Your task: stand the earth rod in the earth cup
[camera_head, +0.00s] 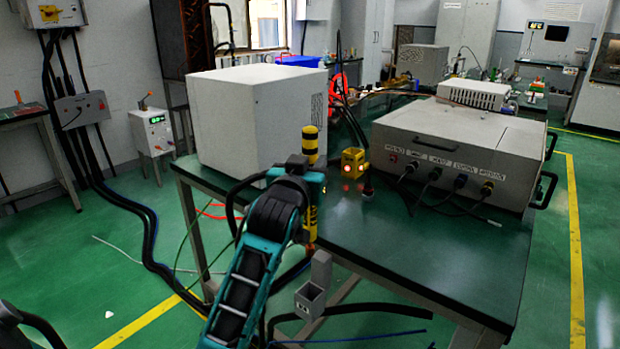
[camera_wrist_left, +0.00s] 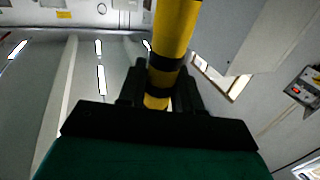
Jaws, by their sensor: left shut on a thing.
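The earth rod (camera_head: 310,142) is a yellow and black striped rod. My left gripper (camera_head: 308,178) is shut around it and holds it nearly upright at the near edge of the table. In the left wrist view the rod (camera_wrist_left: 175,30) rises between the dark fingers (camera_wrist_left: 160,92). Its reddish lower end shows beneath the gripper in the head view. A small grey open-topped square box with a tall back plate, which looks like the earth cup (camera_head: 310,300), is below the rod's lower end. The rod is apart from it. My right gripper is not in view.
A green-topped table (camera_head: 430,255) carries a white cabinet (camera_head: 255,115), a small yellow box (camera_head: 353,163) with red lights, and a large grey unit (camera_head: 455,150) with cables. Black hoses (camera_head: 355,309) run near the grey cup. The table's near right part is clear.

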